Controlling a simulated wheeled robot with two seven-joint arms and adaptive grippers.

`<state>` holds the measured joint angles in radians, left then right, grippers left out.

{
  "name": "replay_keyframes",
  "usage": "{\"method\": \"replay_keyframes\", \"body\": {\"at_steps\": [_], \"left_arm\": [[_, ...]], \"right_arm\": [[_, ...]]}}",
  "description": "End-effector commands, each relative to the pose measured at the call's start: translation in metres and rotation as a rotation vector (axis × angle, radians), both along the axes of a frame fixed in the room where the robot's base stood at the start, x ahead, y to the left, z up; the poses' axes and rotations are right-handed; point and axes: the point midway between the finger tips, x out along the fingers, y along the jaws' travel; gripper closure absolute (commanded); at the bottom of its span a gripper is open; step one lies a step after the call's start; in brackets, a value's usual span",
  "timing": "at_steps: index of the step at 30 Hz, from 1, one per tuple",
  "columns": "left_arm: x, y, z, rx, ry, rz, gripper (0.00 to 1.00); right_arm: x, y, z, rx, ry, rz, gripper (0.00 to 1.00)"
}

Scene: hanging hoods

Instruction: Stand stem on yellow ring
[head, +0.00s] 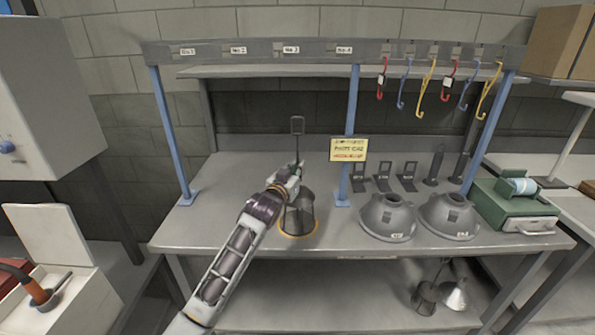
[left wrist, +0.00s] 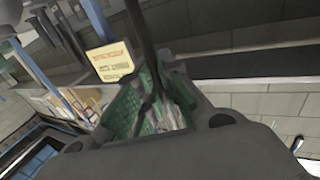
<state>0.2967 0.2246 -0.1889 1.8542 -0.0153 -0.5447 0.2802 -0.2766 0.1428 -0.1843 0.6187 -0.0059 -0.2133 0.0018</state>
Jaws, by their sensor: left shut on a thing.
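The stem is a thin dark rod with a flat rectangular head (head: 297,125) and a wide dark cylindrical lower part (head: 300,215). It looks upright. My left gripper (head: 292,172) is shut on its rod, above the wide part; in the left wrist view the dark rod (left wrist: 140,35) runs up from between my green-padded fingers (left wrist: 150,105). The yellow ring (head: 299,236) lies on the bench, its front edge showing under the wide part. I cannot tell whether the base touches the bench or hangs slightly above it. My right gripper is out of view.
A blue post (head: 350,140) with a yellow sign (head: 348,149) stands just right of the stem. Two grey domes (head: 388,218) and several small dark stands (head: 383,178) are farther right, near a green box (head: 508,210). Coloured hooks (head: 426,82) hang above. The bench left is clear.

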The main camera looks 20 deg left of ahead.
Motion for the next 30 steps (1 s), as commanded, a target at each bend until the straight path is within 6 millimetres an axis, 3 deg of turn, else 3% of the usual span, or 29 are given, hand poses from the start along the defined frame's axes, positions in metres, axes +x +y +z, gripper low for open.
{"method": "replay_keyframes", "body": {"at_steps": [11, 12, 17, 30], "left_arm": [[0.0, 0.0, -0.0008, 0.0, -0.003, 0.0, 1.0], [0.0, 0.0, -0.0024, 0.0, 0.0, 0.0, 0.91], [0.0, 0.0, -0.0022, 0.0, 0.0, 0.0, 0.72], [-0.0001, 0.0, 0.0012, 0.0, -0.001, 0.0, 0.72]], "right_arm": [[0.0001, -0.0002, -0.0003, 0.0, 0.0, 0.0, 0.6], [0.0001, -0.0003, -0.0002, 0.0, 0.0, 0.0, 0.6], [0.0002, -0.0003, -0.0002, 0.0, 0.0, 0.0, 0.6], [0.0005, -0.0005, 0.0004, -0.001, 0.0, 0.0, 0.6]]}}
